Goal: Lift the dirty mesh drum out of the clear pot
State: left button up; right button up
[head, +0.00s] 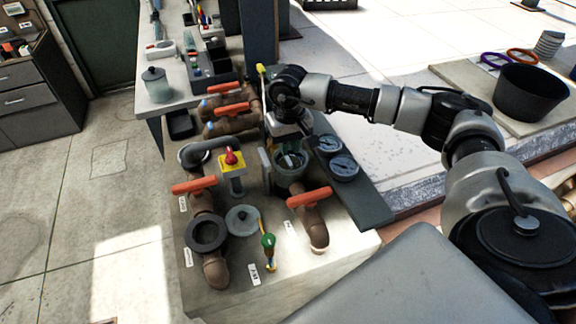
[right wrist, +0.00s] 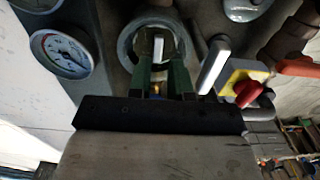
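The clear pot (head: 289,178) stands open on the pipework bench, between two orange-handled valves. Its round rim also shows in the right wrist view (right wrist: 124,47). Inside it a pale upright bar (right wrist: 158,47) stands out against a dark interior; I take it for the handle of the mesh drum, whose body is mostly hidden. My right gripper (right wrist: 159,64) reaches to the pot's mouth from above, its two green fingers apart, one on each side of the bar as seen from the wrist. I cannot tell if they touch it. My left gripper is not in view.
Two gauges (head: 342,167) sit on a dark panel right of the pot. A red knob on a yellow plate (head: 232,160) and orange valve handles (head: 309,197) stand close around. A round grey lid (head: 242,220) and dark ring (head: 207,233) lie in front. A black bucket (head: 529,93) stands far right.

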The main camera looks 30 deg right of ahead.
aim_at(289, 162)
notch_tip(289, 162, down, 5)
jog(key=p, duration=0.3)
jog(key=shift+d+r, duration=0.1)
jog(key=shift+w+f, duration=0.1)
jog(key=shift+f, duration=0.2)
grip_shut()
jog(key=shift+r, duration=0.15)
